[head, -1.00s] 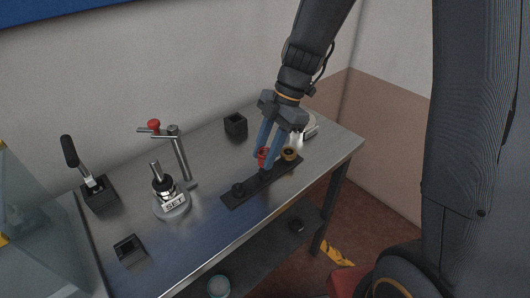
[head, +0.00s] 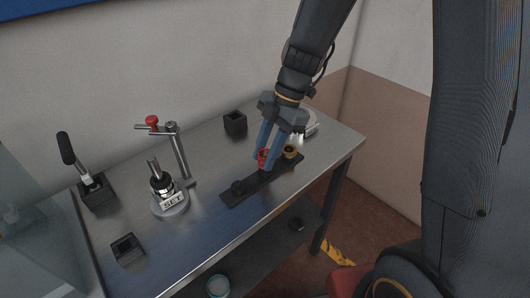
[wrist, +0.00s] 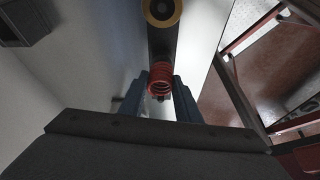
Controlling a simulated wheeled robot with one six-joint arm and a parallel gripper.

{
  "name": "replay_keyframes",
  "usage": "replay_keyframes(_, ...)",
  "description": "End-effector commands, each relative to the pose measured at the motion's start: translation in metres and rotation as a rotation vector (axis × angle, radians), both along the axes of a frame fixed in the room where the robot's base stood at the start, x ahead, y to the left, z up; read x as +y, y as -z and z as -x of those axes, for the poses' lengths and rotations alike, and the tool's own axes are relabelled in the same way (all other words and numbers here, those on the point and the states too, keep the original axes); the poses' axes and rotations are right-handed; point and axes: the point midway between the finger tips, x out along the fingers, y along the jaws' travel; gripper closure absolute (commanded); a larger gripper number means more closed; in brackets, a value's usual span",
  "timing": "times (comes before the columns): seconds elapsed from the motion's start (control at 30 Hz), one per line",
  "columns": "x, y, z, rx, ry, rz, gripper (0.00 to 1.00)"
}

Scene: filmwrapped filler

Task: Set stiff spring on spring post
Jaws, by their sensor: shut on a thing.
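A red coil spring (head: 263,155) stands at the middle of a long black strip holder (head: 231,199). It also shows in the wrist view (wrist: 160,78), between the two blue fingers. My gripper (head: 265,153) points down and is shut on this red spring, which is still at the holder; I cannot tell whether it is lifted. A metal post (head: 156,170) rises from a round base with a "SET" label (head: 172,201), at the left-centre of the bench. The fingers partly hide the spring in the head view.
A red-knobbed stand (head: 180,152) rises behind the post. A black-handled lever (head: 84,168) and small black boxes (head: 235,122) stand around.

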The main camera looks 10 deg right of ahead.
Motion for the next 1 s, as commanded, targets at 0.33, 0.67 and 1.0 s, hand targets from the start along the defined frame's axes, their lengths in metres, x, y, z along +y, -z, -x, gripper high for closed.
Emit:
replay_keyframes(0.33, 0.0, 0.009, 0.0, 0.0, 0.0, 0.0, 0.92)
replay_keyframes(0.67, 0.0, 0.013, 0.0, 0.0, 0.0, 0.0, 0.55)
replay_keyframes(1.0, 0.0, 0.012, -0.001, -0.001, 0.0, 0.0, 0.48)
